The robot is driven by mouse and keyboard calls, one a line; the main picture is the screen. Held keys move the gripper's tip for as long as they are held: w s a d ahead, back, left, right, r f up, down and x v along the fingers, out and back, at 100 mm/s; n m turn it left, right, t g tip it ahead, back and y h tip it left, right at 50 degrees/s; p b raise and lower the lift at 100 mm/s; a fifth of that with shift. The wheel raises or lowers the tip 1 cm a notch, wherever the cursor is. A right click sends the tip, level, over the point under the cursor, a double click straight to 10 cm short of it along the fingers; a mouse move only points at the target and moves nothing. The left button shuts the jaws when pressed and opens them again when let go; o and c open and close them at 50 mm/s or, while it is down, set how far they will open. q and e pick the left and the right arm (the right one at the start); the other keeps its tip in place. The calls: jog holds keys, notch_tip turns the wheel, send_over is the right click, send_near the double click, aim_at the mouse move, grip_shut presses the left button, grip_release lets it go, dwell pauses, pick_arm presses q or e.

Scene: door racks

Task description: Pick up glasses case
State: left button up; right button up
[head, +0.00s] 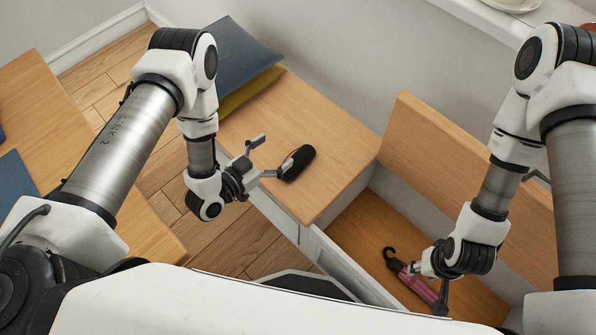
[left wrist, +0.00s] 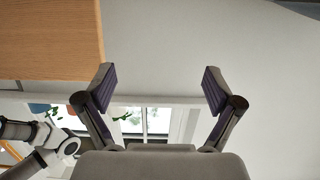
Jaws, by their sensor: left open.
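A dark, rounded glasses case (head: 299,162) lies on the wooden top of the bench (head: 325,135), near its front edge. My left gripper (head: 268,156) is open just left of the case in the head view. One finger reaches to the case's left end and overlaps it in the picture; I cannot tell whether they touch. In the left wrist view my left gripper (left wrist: 158,88) is open with nothing between its fingers, and the case is not seen there. My right gripper (head: 432,284) is over the open drawer space; its finger opening is unclear.
A pink umbrella with a black hook handle (head: 420,284) lies in the open wooden compartment (head: 372,232), under my right gripper. Blue (head: 232,55) and yellow (head: 245,92) cushions are at the bench's back left. A wooden table (head: 62,130) stands at left.

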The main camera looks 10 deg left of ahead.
aim_at(282, 179)
pick_arm(q)
notch_tip(282, 179, down, 18)
jog(key=b, duration=1.4)
jog(key=shift+w+r, duration=0.1)
jog(key=shift+r, duration=0.05)
jog(key=shift+w+d, duration=0.25)
jog(key=shift+w, duration=0.05)
jog(key=x, duration=0.2)
jog(key=b+x, duration=0.1)
jog(key=x, duration=0.1)
jog(key=b+x, duration=0.1)
jog(key=x, duration=0.2)
jog(key=shift+w+a+r, duration=0.1)
jog(key=shift+a+r, duration=0.1)
jog(key=shift+r, duration=0.05)
jog(key=c, duration=1.3)
